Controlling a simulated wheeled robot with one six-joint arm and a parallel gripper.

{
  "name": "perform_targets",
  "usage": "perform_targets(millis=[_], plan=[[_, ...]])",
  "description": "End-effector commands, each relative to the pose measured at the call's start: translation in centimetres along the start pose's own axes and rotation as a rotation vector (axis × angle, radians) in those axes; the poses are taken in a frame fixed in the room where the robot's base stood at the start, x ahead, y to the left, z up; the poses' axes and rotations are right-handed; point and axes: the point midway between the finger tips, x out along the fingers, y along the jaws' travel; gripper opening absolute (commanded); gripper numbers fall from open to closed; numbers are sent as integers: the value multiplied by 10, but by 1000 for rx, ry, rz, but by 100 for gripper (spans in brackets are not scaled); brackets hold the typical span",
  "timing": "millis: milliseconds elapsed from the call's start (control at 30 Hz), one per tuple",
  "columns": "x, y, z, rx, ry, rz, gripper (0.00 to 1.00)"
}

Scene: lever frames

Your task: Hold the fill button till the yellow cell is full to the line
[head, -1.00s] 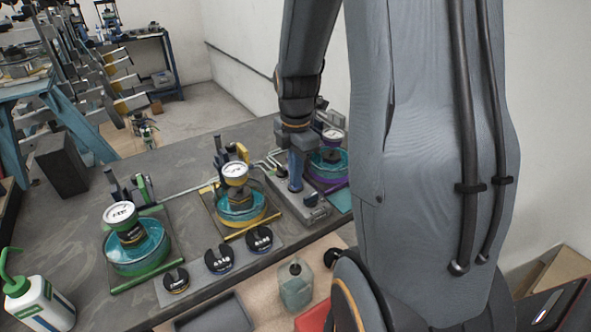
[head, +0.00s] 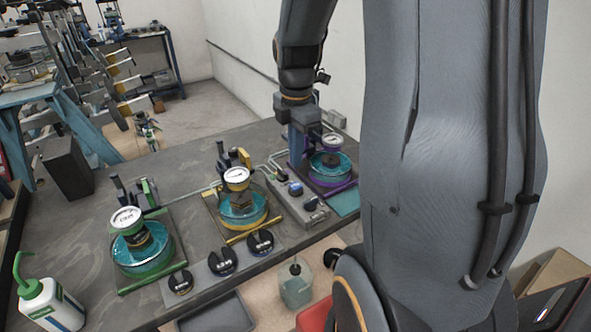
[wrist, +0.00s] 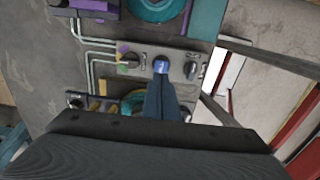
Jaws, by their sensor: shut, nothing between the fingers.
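The yellow cell (head: 243,222) is a round clear vessel with teal liquid, on a yellow-edged base under a white dial gauge (head: 236,175). Its level against a line is too small to read. A grey control box (head: 309,208) stands to its right with a blue button (head: 295,188), which also shows in the wrist view (wrist: 160,66). My gripper (head: 297,168) is shut and empty. In the head view its tip shows apart from the button, above or behind it. In the wrist view my gripper (wrist: 160,78) lines up just below the button and hides part of the yellow cell.
A green cell (head: 142,256) stands at left and a purple cell (head: 331,178) behind the box. Several black knobs (head: 222,261) lie on a plate in front.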

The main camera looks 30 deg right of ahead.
Motion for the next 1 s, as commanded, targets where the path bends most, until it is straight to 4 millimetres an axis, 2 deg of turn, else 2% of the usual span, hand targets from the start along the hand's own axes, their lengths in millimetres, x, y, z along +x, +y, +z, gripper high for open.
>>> perform_targets(millis=[200, 400, 1000], plan=[[-37, 2, 0, 0, -2, 5, 0], [-54, 1, 0, 0, -1, 2, 0], [-57, 1, 0, 0, -1, 2, 0]])
